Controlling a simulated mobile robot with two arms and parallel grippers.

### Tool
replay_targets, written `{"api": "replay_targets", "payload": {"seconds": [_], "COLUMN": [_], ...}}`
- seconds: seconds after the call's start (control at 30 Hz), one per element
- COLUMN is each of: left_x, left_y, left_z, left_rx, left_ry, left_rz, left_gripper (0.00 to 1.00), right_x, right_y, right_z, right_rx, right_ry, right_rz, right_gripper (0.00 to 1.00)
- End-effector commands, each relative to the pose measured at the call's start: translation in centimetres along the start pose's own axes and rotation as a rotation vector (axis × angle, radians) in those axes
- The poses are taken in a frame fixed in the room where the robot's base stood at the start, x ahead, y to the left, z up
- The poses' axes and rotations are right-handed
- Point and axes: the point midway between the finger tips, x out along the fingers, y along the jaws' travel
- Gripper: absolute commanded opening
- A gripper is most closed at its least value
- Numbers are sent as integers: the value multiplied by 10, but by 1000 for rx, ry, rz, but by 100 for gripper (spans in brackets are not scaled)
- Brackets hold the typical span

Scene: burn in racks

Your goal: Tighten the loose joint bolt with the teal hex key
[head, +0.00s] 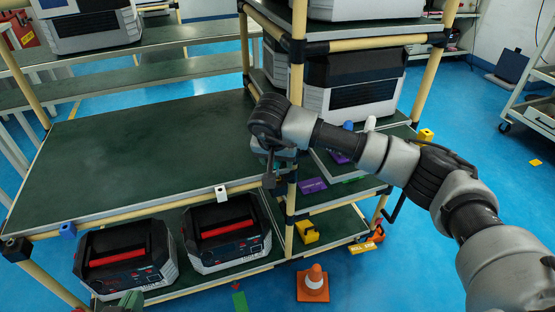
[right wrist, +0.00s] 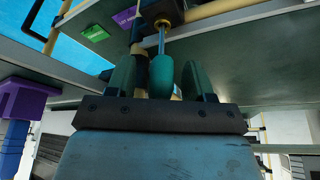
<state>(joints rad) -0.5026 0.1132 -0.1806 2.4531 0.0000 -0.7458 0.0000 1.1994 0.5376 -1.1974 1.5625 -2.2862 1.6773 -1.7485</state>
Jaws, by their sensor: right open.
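In the right wrist view, the teal hex key (right wrist: 162,75) stands between the fingers of my right gripper (right wrist: 161,80), with gaps on both sides. Its shaft reaches to a round joint fitting (right wrist: 163,18) on the rack's tube; the bolt's head is hidden. In the head view my right gripper (head: 270,178) is at the rack's middle post, by the corner of the green shelf (head: 130,145); the key is not clear there. A grey-green part of my left gripper (head: 130,300) shows at the bottom edge, its fingers not clear.
Two black-and-red units (head: 228,232) sit on the lower shelf. A grey unit (head: 350,85) stands behind my right arm. An orange cone (head: 314,282) and a yellow block (head: 307,231) are below the post. The big shelf on the left is bare.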

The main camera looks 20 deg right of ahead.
Motion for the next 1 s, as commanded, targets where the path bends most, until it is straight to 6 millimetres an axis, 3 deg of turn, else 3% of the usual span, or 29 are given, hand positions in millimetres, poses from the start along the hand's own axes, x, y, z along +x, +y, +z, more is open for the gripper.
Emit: {"api": "replay_targets", "payload": {"seconds": [0.3,0.67,0.7,0.83,1.0], "left_x": [0,1,0,1,0], "left_y": [0,0,0,0,0], "left_z": [-2,-2,-2,-2,-2], "left_rx": [0,0,0,0,0], "left_ry": [17,16,16,16,15], "left_rz": [1,1,1,1,1], "left_gripper": [0,0,0,0,0], "right_x": [3,3,3,3,2], "right_y": [0,0,0,0,0], "right_z": [0,0,0,0,0], "right_rx": [0,0,0,-1,2], "right_ry": [0,-1,-1,-1,-1], "right_rz": [-1,-1,-1,-1,0], "right_gripper": [52,0,18,0,0]}}
